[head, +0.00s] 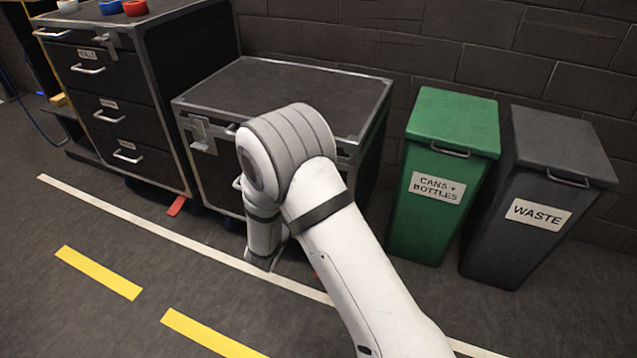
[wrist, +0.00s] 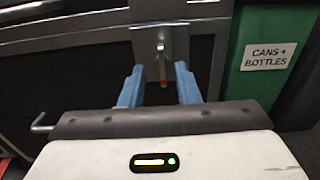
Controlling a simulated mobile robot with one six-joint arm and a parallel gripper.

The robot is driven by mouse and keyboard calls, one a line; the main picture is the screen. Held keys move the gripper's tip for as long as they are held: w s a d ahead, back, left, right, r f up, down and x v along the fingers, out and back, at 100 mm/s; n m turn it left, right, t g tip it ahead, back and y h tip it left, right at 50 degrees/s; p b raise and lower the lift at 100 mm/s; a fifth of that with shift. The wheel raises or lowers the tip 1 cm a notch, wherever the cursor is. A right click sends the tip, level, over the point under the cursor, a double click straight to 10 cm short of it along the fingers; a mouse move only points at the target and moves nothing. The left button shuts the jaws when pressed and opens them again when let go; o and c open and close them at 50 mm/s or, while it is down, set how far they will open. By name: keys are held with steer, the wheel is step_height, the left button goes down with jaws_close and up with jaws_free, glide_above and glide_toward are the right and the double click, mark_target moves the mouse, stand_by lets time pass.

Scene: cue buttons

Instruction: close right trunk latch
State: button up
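The dark trunk (head: 290,92) with metal edges stands against the wall in the head view, its lid down. Its left latch (head: 200,132) shows on the front. The right latch is hidden behind my arm there. In the wrist view the right latch (wrist: 161,45) is a grey metal piece with a lever hanging down to a red tip, below the metal rim. My gripper (wrist: 159,76) is open, its two blue fingers pointing at the trunk front, one on each side of the lever in the picture. I cannot tell whether they touch it.
A green cans and bottles bin (head: 447,170) and a grey waste bin (head: 540,195) stand right of the trunk. A drawer cabinet (head: 120,100) stands on the left. A trunk handle (wrist: 42,122) shows at left in the wrist view. The front floor is clear.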

steer(key=b+x, duration=0.1)
steer(key=x, duration=0.6)
steer(key=shift+d+r+b, duration=0.1)
steer(key=shift+b, duration=0.25)
steer(key=shift+c, duration=0.4)
jaws_close()
